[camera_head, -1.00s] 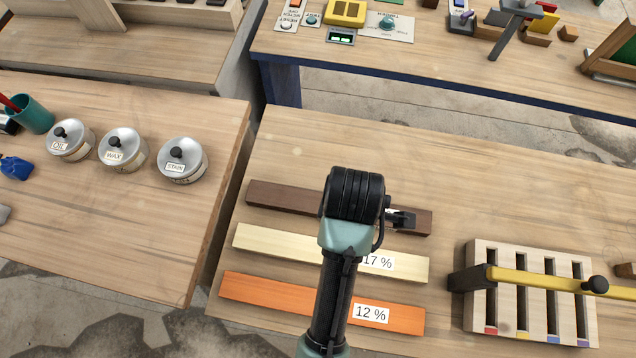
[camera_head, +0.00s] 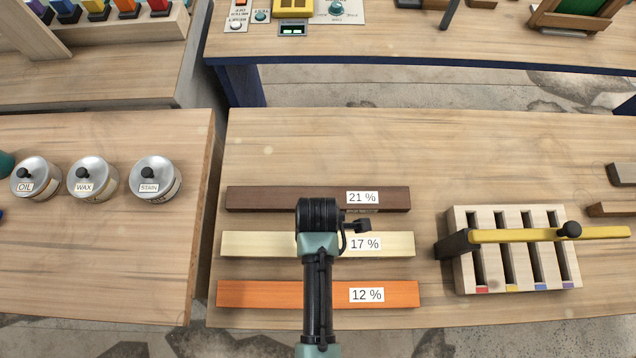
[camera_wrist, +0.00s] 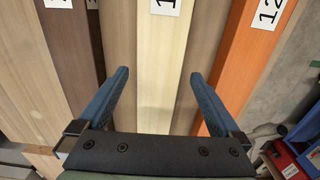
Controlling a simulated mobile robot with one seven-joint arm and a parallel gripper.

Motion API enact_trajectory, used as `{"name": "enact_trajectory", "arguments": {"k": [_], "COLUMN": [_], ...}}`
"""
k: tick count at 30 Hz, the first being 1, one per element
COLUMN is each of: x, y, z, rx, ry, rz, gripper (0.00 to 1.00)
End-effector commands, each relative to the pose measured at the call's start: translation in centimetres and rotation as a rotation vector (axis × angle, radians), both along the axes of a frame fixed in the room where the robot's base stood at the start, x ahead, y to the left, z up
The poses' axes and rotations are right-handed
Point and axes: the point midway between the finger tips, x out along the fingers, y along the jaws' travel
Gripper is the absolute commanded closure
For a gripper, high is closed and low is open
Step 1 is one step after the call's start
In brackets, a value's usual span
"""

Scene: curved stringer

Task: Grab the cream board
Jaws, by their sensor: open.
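The cream board (camera_head: 262,244), labelled 17 %, lies flat on the wooden table between a dark brown board (camera_head: 290,198) and an orange board (camera_head: 270,293). In the head view my arm crosses over the middle of the cream board and hides part of it. In the wrist view the cream board (camera_wrist: 160,75) runs between the two blue fingers of my gripper (camera_wrist: 160,100). The gripper is open and empty. The fingers lie over the gaps on either side of the cream board, the right one close to the orange board. Fingertip height above the table is hard to tell.
The brown board is labelled 21 % and the orange one 12 %. A slotted wooden block (camera_head: 460,218) with a yellow-handled tool (camera_head: 520,236) stands to the right. Cans (camera_head: 155,180) stand on the left table. The table behind the boards is clear.

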Motion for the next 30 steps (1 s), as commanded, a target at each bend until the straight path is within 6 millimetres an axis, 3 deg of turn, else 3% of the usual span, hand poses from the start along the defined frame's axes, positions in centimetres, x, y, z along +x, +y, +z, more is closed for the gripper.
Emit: {"name": "enact_trajectory", "arguments": {"k": [4,12,27,30], "x": [0.0,0.1,0.1,0.1], "y": [0.0,-0.1,-0.1,-0.1], "z": [-1.6,-1.8,-1.8,-1.8], "rx": [0.0,0.0,0.0,0.0], "ry": [0.0,-0.002,-0.002,-0.002], "rz": [-0.001,0.0,-0.001,-0.001], "gripper": [0.0,0.0,0.88,1.0]}}
